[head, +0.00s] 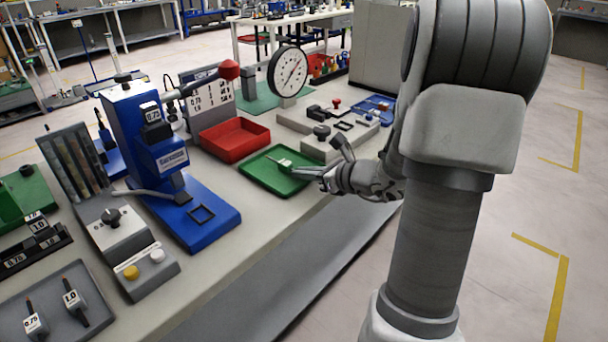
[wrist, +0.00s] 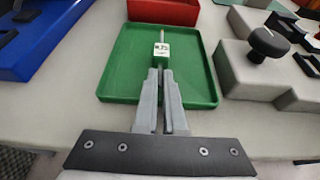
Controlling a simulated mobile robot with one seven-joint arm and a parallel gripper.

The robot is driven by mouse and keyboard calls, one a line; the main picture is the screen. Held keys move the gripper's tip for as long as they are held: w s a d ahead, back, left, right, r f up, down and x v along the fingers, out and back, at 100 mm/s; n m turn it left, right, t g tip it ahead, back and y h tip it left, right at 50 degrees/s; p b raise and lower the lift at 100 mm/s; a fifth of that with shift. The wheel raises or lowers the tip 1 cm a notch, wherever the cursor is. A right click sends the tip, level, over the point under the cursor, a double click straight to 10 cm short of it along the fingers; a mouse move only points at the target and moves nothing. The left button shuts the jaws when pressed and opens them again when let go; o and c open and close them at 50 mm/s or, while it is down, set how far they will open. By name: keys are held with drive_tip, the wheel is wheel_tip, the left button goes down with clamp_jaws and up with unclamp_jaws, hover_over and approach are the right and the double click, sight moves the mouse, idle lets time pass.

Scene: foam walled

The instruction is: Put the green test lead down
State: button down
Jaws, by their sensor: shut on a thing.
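My gripper (head: 322,173) reaches in from the right over the green tray (head: 262,182). In the wrist view my gripper (wrist: 161,72) is shut on the green test lead (wrist: 161,50), a small block with a white label and a thin metal pin pointing away from me. The label seems to end in 75. The test lead (head: 283,163) shows small and pale in the head view, inside the outline of the tray. In the wrist view the green tray (wrist: 115,85) spreads under and around it. I cannot tell whether the lead touches the tray floor.
A red tray (head: 234,138) lies just behind the green one. A grey fixture with a black knob (head: 322,131) stands close on the right. A blue press (head: 165,160) stands left. A grey tray (head: 55,300) at lower left holds two labelled leads. The green tray looks otherwise empty.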

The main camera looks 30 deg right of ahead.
drive_tip(key=shift+f, duration=0.2)
drive_tip(key=c, duration=1)
unclamp_jaws()
drive_tip(key=shift+r, duration=0.25)
drive_tip(key=shift+s+d+r, duration=0.2)
drive_tip(key=shift+s, duration=0.1)
drive_tip(key=p+v, duration=0.3)
drive_tip(key=v, duration=0.8)
drive_tip(key=shift+s, duration=0.1)
